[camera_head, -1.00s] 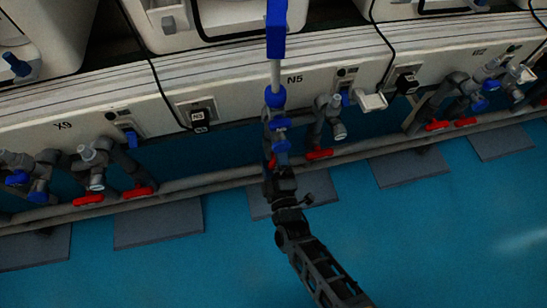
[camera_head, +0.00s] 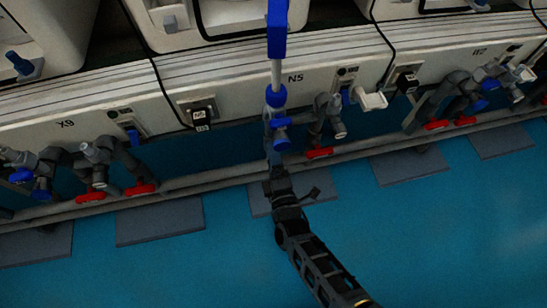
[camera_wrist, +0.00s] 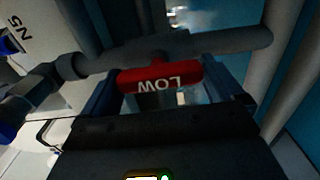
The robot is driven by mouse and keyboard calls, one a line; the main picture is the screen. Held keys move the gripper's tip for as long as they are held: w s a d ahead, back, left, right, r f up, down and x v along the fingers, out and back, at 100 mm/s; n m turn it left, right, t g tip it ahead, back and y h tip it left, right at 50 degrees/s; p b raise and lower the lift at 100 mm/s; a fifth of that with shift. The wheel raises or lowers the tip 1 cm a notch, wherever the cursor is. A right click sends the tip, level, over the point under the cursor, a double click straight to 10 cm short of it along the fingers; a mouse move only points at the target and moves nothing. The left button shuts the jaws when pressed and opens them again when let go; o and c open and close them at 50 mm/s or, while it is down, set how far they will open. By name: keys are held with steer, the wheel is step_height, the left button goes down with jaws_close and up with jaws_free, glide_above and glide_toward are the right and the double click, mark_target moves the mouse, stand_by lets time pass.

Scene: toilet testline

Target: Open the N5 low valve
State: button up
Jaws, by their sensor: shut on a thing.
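The N5 low valve's red handle, marked LOW (camera_wrist: 160,78), lies between my gripper's fingers in the wrist view; its lettering appears upside down. My gripper (camera_wrist: 166,88) is shut on this handle, with one dark finger at each end. In the head view my gripper (camera_head: 274,170) is at the pipes below the N5 label (camera_head: 295,77). There the held handle is hidden by my gripper and the pipe fittings. Blue valve parts (camera_head: 281,122) sit just above my gripper.
Another red handle (camera_head: 318,153) is close to the right of my gripper. More red handles (camera_head: 139,189) line the long grey pipe (camera_head: 222,180) on the left. A blue-topped rod (camera_head: 277,30) stands above the N5 fittings.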

steer(key=shift+f, duration=0.1)
steer(key=o, duration=0.7)
steer(key=shift+s, duration=0.15)
steer(key=p+v, duration=0.2)
steer(key=v, duration=0.5)
steer(key=shift+s+d, duration=0.15)
steer(key=shift+s, duration=0.15)
steer(key=s+d+r+m+h, duration=0.1)
steer(key=s+d+r+m, duration=0.35)
steer(key=s, duration=0.25)
steer(key=s+d+r+m+g+h, duration=0.1)
steer(key=s+d+r+m, duration=0.35)
steer(key=s, duration=0.25)
steer(key=s+d+r+m+h, duration=0.1)
steer(key=s+d+r+m, duration=0.3)
steer(key=s+d, duration=0.25)
steer(key=s+d+r+m+g+h, duration=0.1)
steer(key=s+d+r+m, duration=0.15)
steer(key=r, duration=0.45)
steer(key=s+d+r+m, duration=0.1)
steer(key=s+r+m, duration=0.2)
steer(key=r, duration=0.3)
steer(key=s+d+r+m+g+h, duration=0.1)
steer(key=s+d+r+m, duration=0.15)
steer(key=r, duration=0.45)
steer(key=r+p, duration=2.6)
steer(key=p, duration=0.1)
steer(key=shift+s+a, duration=0.15)
steer(key=shift+s, duration=0.1)
